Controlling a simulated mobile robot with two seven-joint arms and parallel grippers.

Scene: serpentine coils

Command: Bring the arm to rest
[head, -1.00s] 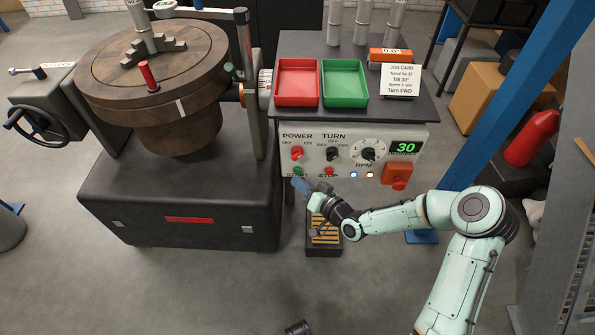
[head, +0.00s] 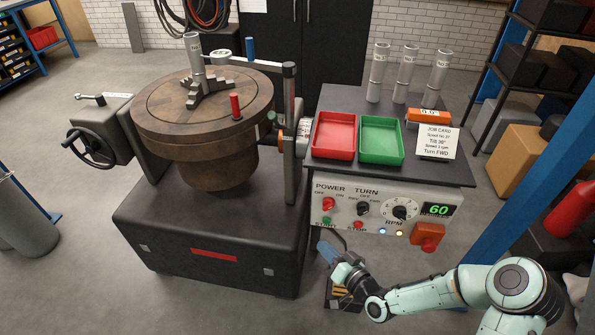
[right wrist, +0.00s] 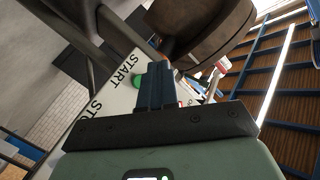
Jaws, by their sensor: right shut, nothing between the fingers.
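My right gripper (head: 327,251) is in front of the control panel (head: 440,197), low at its left end, just below the green START button (head: 327,220). The right wrist view shows its blue fingers (right wrist: 155,88) shut together with nothing between them. The green START button (right wrist: 138,82) appears just beyond the fingers there; I cannot tell if they touch it. My right arm reaches in from the lower right. My left gripper is not in view.
A round brown table (head: 160,118) with a chuck and an upright tube stands on a dark base at left. The display (head: 438,210) reads 60.

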